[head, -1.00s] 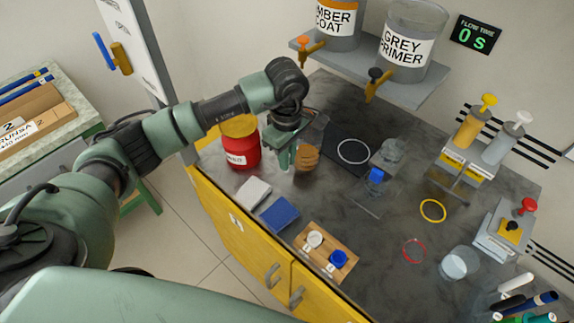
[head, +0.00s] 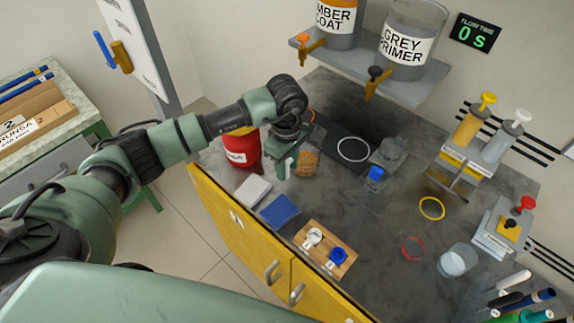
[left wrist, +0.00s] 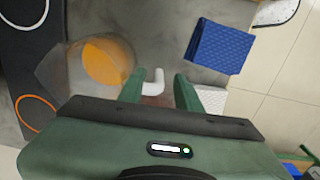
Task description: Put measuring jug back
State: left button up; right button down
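The measuring jug (head: 307,162) is clear, with amber liquid low inside, and stands left of the dark mat in the head view. In the left wrist view the jug (left wrist: 108,62) is at upper left, with the orange liquid showing through. Its pale handle (left wrist: 158,78) lies between the fingers of my left gripper (left wrist: 160,87). The fingers look spread, with a gap beside the handle. In the head view my left gripper (head: 285,160) is at the jug's left side and hides part of it. My right gripper is not in view.
A red can (head: 240,150) stands close left of my gripper. A dark mat (head: 345,140) with rings lies behind the jug. The bench middle is fairly clear.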

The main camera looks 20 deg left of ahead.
pick_arm(q)
jog(key=shift+r, duration=0.25)
jog(key=shift+w+r, duration=0.1)
jog(key=shift+r, duration=0.2)
notch_tip(320, 180, up, 10)
jog(key=b, duration=0.3)
jog(key=shift+r, duration=0.6)
